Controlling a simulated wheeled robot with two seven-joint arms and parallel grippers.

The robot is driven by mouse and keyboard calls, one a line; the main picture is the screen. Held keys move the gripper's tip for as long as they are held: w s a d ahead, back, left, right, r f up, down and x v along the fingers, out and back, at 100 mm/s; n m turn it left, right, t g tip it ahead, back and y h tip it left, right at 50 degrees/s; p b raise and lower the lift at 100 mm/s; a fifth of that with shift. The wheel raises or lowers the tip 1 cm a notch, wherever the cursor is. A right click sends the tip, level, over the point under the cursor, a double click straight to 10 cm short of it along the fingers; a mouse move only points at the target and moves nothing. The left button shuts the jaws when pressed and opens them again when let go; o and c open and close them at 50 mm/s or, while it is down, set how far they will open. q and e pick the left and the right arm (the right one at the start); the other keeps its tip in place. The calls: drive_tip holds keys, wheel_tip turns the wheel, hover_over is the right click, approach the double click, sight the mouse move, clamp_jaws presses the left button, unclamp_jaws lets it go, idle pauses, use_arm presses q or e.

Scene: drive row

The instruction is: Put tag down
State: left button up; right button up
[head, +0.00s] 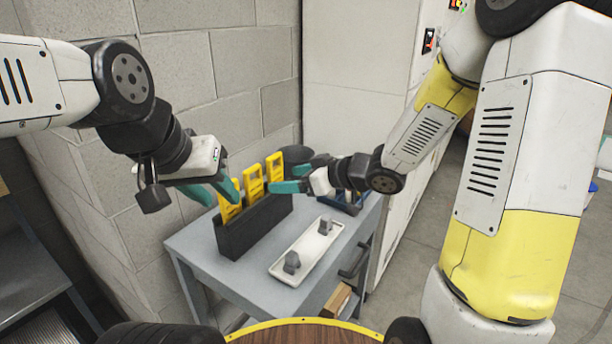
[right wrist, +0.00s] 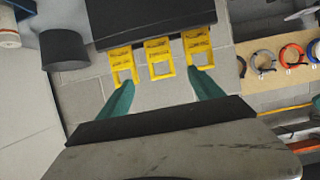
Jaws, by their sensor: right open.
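Three yellow tags stand in a row in a black holder (head: 245,238) on a grey table: a left one (head: 229,210), a middle one (head: 253,183) and a right one (head: 274,166). In the right wrist view the left (right wrist: 199,46), middle (right wrist: 158,57) and right tags (right wrist: 123,65) show beyond my fingertips. My right gripper (head: 283,178) is open, with nothing between its teal fingers (right wrist: 163,90), close to the right end of the holder. My left gripper (head: 225,193) looks open beside the left tag; I cannot tell whether it touches it.
A white tray (head: 306,249) with two small grey pieces lies on the table (head: 205,245) in front of the holder. A dark round container (head: 297,155) stands behind the holder. A block wall (head: 180,75) is close behind on the left. Bare floor (head: 405,270) lies to the right.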

drive_tip(key=d+r+m+t+h, duration=0.25)
drive_tip(key=d+r+h, duration=0.2)
drive_tip(key=d, duration=0.35)
drive_tip(key=d+r+m+t+h, duration=0.1)
drive_tip(key=d+r+m+h, duration=0.3)
drive_tip(key=d, duration=0.4)
drive_tip(key=s+m+g, duration=0.4)
drive_tip(key=s+g, duration=0.1)
drive_tip(key=s, duration=1.5)
drive_tip(key=shift+d+r, duration=0.25)
drive_tip(key=shift+d, duration=0.2)
drive_tip(key=shift+h, duration=0.25)
